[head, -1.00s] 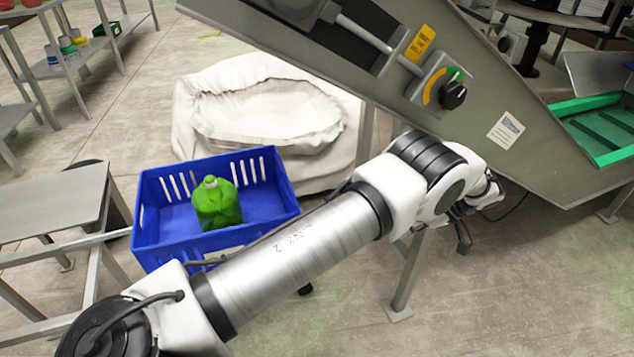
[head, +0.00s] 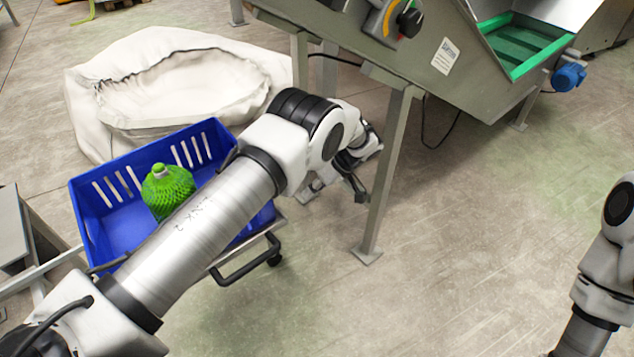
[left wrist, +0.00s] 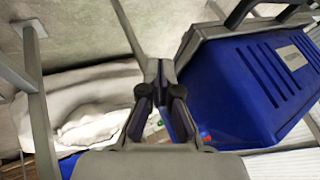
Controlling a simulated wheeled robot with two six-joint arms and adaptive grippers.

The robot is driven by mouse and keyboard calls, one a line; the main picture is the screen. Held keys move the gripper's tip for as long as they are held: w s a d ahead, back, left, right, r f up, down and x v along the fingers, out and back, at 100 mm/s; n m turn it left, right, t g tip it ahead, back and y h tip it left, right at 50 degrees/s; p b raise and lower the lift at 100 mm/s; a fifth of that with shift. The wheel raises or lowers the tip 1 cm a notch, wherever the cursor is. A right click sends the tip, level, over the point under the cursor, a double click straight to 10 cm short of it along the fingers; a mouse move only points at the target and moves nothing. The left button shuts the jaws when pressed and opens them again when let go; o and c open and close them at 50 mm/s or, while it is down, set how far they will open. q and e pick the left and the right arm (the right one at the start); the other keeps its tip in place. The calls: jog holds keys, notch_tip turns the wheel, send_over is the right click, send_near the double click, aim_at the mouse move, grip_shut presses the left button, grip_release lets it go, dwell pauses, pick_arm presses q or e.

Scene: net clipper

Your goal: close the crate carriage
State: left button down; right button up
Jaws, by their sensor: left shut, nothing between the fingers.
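The carriage carries a blue crate (head: 98,226) that shows left of centre in the head view, partly hidden behind my left arm. A black handle (head: 247,264) sticks out at its near right side, with a dark wheel below. In the left wrist view the crate (left wrist: 240,95) fills the right side, with the frame and handle (left wrist: 246,12) at the top. My left gripper (head: 358,192) is right of the crate beside a grey stand leg, apart from the handle. In the left wrist view its fingers (left wrist: 159,68) are shut and empty. My right gripper is outside the frames.
A green netted bag (head: 167,190) stands in the crate. A big white sack (head: 180,85) lies behind it. A grey machine (head: 470,75) with a leg (head: 385,185) stands at the upper right. The floor at the lower middle is clear.

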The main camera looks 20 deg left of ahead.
pick_arm(q)
jog(key=s+a+f, duration=0.2)
jog(key=s+a, duration=0.1)
jog(key=s, duration=0.1)
jog(key=shift+s+a+f+p, duration=0.15)
jog(key=shift+a+f+p, duration=0.05)
jog(key=shift+f+p, duration=0.15)
jog(key=shift+s+a+r, duration=0.1)
